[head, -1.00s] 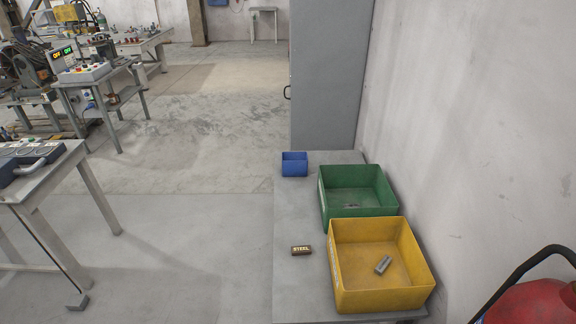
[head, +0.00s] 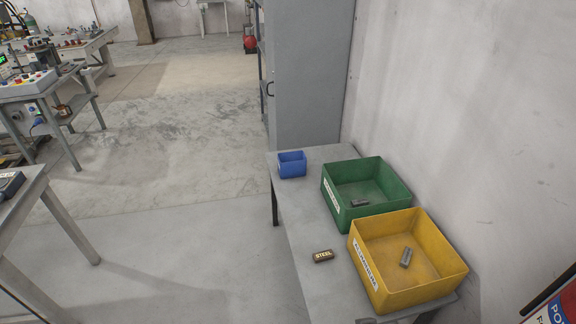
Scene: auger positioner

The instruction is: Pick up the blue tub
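The blue tub (head: 292,165) is a small open box. It stands upright at the far left end of the grey table (head: 300,216), in the head view. Its inside looks empty, though its floor is partly hidden by the near wall. Neither of my grippers shows in the view.
A green bin (head: 347,208) and a yellow bin (head: 368,276), each with a grey metal piece inside, stand along the table's right side. A grey cabinet (head: 308,75) stands behind. Floor left of the table is clear.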

